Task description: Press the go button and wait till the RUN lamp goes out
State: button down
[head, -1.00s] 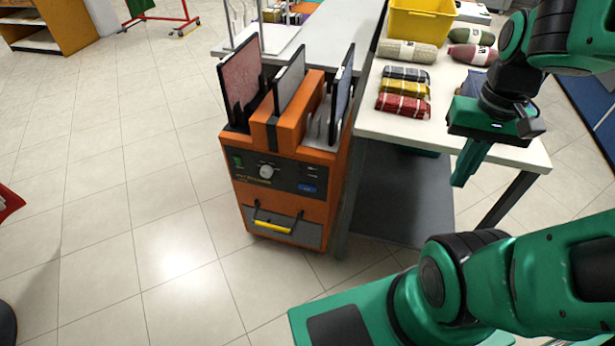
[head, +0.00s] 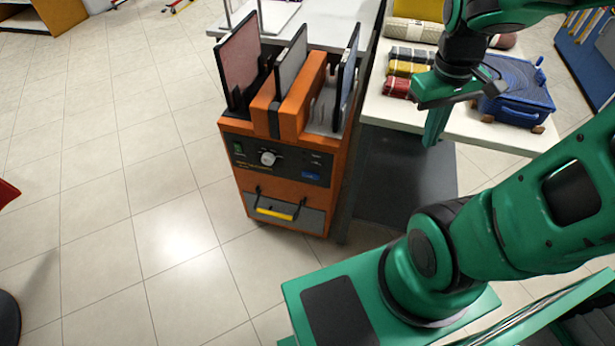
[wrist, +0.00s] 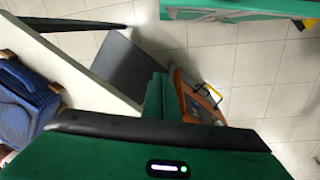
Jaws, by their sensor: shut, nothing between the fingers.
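The orange machine (head: 285,198) stands left of the white table, with upright panels on top. Its dark front panel (head: 280,165) carries a green switch (head: 238,148), a pale round knob (head: 268,158) and a blue button-like patch (head: 311,176). The labels are too small to read, so I cannot tell which part is the go button or the RUN lamp, or whether the lamp is lit. My gripper (head: 432,136) is shut and empty, pointing down over the table's front edge, right of the machine and apart from it. In the wrist view, my shut fingers (wrist: 158,95) partly hide the machine (wrist: 198,98).
The tiled floor (head: 130,200) in front and left of the machine is open.

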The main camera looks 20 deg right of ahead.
aim_at(309, 176)
jog(key=w+a+f+n+t+h, duration=0.1)
jog(key=w+a+f+n, duration=0.2)
jog(key=w+f+n, duration=0.4)
jog(key=w+a+f+n+h, duration=0.1)
jog(key=w+a+f+n, duration=0.3)
jog(key=w+f+n, duration=0.3)
jog(key=w+a+f+n+t, duration=0.1)
jog(key=w+a+f+n, duration=0.1)
jog(key=a+f+n, duration=0.5)
jog(key=w+a+f+n+t, duration=0.1)
jog(key=w+a+f+n, duration=0.2)
jog(key=a+f+n, duration=0.4)
jog(key=shift+w+a+f+n+t+y, duration=0.25)
jog(key=shift+a+f+n+t, duration=0.2)
jog(key=shift+n, duration=0.65)
jog(key=shift+w+d+f, duration=0.75)
jog(key=shift+w+f, duration=0.25)
jog(key=shift+f, duration=0.55)
jog(key=shift+w+d+f, duration=0.8)
jog(key=shift+w+f, duration=0.25)
jog(key=shift+f, duration=0.45)
jog(key=shift+w+d+f, duration=0.75)
jog(key=shift+w+f, duration=0.25)
jog(key=shift+f, duration=0.55)
